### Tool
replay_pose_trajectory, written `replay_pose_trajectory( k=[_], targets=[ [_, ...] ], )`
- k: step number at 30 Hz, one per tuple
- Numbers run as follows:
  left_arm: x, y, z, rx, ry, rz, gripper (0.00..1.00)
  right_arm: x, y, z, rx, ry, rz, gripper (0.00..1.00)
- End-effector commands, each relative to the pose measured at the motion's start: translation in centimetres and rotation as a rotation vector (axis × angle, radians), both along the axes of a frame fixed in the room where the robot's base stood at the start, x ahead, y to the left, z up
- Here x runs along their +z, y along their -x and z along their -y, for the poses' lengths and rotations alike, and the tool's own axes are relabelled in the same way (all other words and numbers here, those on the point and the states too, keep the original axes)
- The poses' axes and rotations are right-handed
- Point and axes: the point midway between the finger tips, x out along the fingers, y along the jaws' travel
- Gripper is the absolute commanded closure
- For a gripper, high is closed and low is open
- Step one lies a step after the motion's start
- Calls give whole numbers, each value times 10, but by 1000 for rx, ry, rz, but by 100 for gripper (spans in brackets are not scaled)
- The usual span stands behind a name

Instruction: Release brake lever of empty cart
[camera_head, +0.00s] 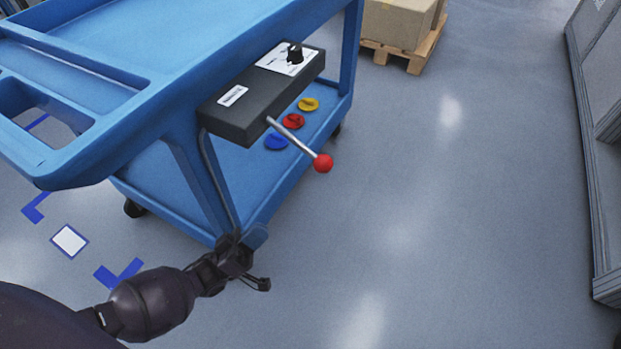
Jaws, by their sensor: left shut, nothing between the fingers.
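The blue cart (232,49) stands at the upper left, with a bare top and a lower shelf. A dark box (245,110) with a black knob (295,54) and white labels is fixed to its side. The brake lever (295,139), a metal rod with a red ball end (323,163), sticks out of the box toward the lower right. My left gripper (262,282) is at the bottom, below the cart's near lower corner and well below the lever. It is shut and empty, apart from the lever. My right gripper is not in view.
Yellow, red and blue round pieces (276,142) show at the lower shelf, under the box. Blue floor marks and a white square (69,241) lie at left. A carton on a pallet (405,54) stands at the back. A grey frame (598,150) borders the right. The middle floor is clear.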

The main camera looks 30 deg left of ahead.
Motion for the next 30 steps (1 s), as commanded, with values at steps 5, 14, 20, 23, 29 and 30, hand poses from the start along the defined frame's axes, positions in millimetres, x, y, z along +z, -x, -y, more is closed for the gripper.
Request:
replay_pose_trajectory(
  k=[5, 14, 20, 23, 29, 30],
  targets=[
    [5, -33, -8, -165, 97, 98, 100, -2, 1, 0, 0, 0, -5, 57],
    [11, -47, -15, -270, 148, 149, 100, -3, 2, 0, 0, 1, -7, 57],
    [11, -47, -15, -269, 149, 150, 100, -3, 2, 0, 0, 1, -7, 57],
    [12, -47, -14, -268, 148, 150, 100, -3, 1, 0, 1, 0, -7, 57],
    [25, -55, -6, -268, 149, 153, 100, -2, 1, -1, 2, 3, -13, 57],
    [30, -57, -2, -269, 149, 154, 100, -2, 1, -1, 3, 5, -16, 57]
  ],
)
